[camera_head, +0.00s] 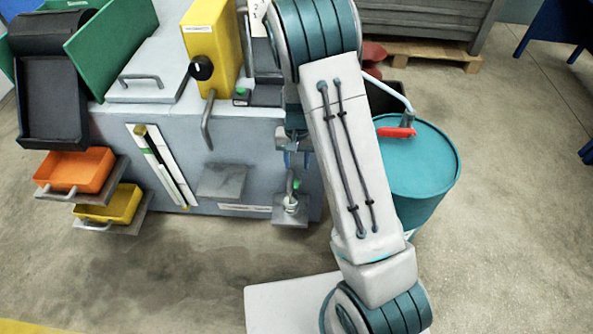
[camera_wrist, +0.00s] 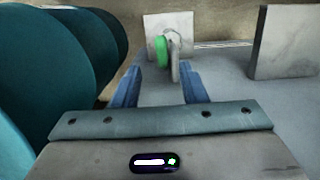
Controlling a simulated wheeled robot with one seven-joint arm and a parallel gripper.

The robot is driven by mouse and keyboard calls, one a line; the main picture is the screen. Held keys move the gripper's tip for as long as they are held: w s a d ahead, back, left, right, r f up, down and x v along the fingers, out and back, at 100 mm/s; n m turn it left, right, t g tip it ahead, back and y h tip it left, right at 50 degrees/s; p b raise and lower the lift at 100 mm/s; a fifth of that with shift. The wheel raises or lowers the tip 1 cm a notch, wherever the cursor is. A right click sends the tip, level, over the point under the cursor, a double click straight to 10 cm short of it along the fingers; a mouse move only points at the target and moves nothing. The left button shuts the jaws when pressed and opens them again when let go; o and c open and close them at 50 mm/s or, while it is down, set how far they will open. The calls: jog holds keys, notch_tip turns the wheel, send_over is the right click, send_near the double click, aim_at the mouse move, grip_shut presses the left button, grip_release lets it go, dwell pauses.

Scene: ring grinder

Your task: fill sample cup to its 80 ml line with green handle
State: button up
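The green handle (camera_head: 296,185) is a small green part on a grey tap at the lower right of the machine's front. In the wrist view the green handle (camera_wrist: 161,50) shows as a rounded piece beside grey tap metal, ahead of the fingertips. A small grey cup-like thing (camera_head: 290,204), probably the sample cup, is on the small shelf (camera_head: 290,221) under the tap. Its line and contents are too small to tell. My gripper (camera_head: 296,160) is above the handle, pointing down. In the wrist view my gripper (camera_wrist: 160,78) is open, with nothing between its blue fingers.
The grey machine front (camera_head: 250,150) is close beside my gripper. A flat grey shelf (camera_head: 222,181) juts out to the left. A teal drum (camera_head: 425,165) with a red-gripped lever (camera_head: 397,132) stands to the right. Orange (camera_head: 75,170) and yellow (camera_head: 112,205) trays are farther left.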

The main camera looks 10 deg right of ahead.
jog(key=shift+w+r, duration=0.15)
jog(key=shift+r, duration=1.05)
